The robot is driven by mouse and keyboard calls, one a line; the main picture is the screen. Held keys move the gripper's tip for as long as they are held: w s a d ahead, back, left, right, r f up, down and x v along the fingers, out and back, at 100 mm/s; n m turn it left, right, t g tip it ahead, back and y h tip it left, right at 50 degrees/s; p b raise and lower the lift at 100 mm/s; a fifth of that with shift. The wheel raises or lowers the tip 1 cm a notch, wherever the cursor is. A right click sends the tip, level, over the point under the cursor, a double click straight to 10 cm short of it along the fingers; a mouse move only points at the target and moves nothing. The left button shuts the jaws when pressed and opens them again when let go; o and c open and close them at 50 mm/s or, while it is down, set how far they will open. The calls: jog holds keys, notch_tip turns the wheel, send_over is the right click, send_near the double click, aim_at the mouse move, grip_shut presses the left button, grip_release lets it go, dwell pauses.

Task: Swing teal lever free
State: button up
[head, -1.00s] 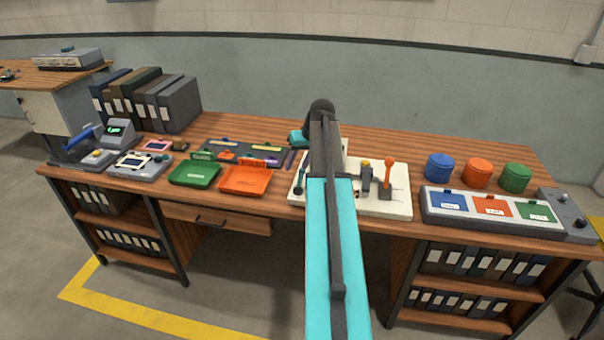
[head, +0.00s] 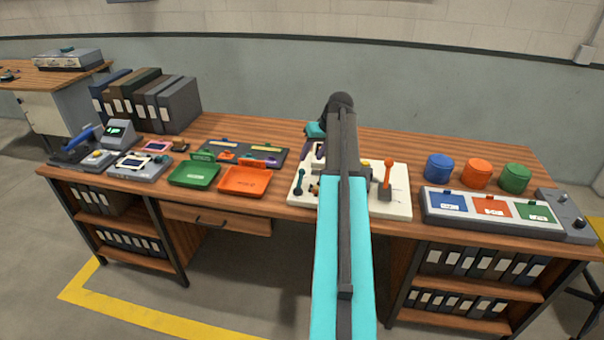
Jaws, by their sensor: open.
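The teal lever (head: 299,184) stands upright at the left end of a white base plate (head: 402,204) on the bench. An orange lever (head: 388,174) stands at the plate's right side. My gripper (head: 313,156) is open and appears empty, at the plate's back left. In the picture it is above and to the right of the teal lever, and apart from it. My teal arm covers the middle of the plate. A small dark and yellow part (head: 314,189) shows beside the arm; its details are too small to tell.
Green (head: 194,174) and orange (head: 244,181) trays lie left of the plate. A dark mat (head: 275,153) with small parts is behind them. Blue, orange and green canisters (head: 477,172) and a grey panel (head: 440,212) stand to the right. The bench behind the canisters is clear.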

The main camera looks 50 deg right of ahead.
aim_at(303, 170)
jog(key=p+x, duration=0.2)
jog(key=x, duration=1)
jog(key=shift+w+f, duration=0.1)
jog(key=shift+f, duration=0.1)
grip_shut()
